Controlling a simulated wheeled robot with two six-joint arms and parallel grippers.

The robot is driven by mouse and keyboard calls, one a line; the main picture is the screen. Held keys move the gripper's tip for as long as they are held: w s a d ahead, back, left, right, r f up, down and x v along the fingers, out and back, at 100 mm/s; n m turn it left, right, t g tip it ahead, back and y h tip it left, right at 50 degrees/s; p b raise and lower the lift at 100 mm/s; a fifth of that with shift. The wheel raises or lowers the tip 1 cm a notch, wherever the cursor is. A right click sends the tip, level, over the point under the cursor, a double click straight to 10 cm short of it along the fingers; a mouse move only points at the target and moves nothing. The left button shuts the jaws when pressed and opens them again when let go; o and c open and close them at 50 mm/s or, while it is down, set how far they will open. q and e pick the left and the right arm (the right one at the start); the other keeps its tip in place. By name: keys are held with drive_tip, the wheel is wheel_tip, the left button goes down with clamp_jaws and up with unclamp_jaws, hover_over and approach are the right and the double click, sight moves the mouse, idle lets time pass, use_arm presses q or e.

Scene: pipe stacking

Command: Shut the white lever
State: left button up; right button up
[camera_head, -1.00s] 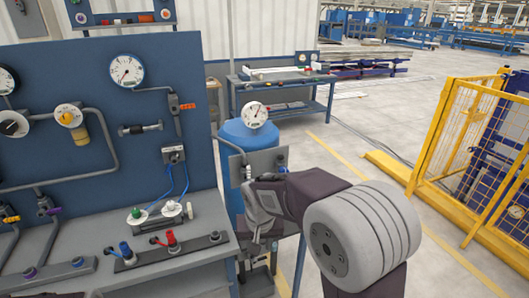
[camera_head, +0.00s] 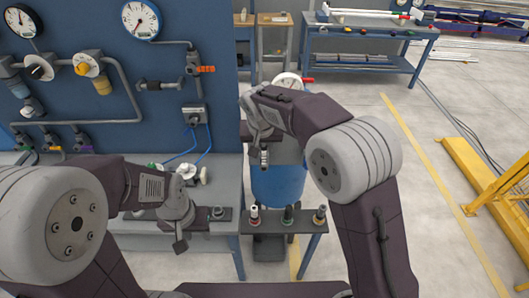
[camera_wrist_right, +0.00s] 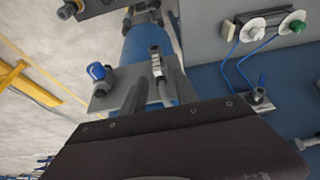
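A white fitting (camera_head: 203,175) shows on the bench beside the blue panel, next to a green-topped fitting mostly hidden by my left arm. In the right wrist view a white round fitting (camera_wrist_right: 252,28) and a green-centred one (camera_wrist_right: 297,27) sit at the upper right with blue hoses. I cannot tell which part is the white lever or how it is set. My left gripper (camera_head: 180,246) hangs in front of the bench edge. My right gripper (camera_head: 264,160) points down in front of the blue tank, left of the white-dialled gauge (camera_head: 288,84). The finger gaps are unclear.
The blue tank (camera_head: 278,186) stands right of the bench. A small stand (camera_head: 268,225) with red, green and yellow fittings is below my right gripper. A grey plate with a blue knob (camera_wrist_right: 97,72) is close in the wrist view.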

sight(264, 153)
drive_tip(key=x, duration=0.2)
drive_tip(key=p+x, duration=0.1)
drive_tip(key=x, duration=0.5)
drive_tip(key=shift+w+d, duration=0.25)
drive_tip(key=shift+d, duration=0.15)
drive_tip(key=shift+a+f, duration=0.15)
drive_tip(key=shift+f, duration=0.2)
drive_tip(key=shift+w, duration=0.1)
clamp_jaws()
idle(0.4)
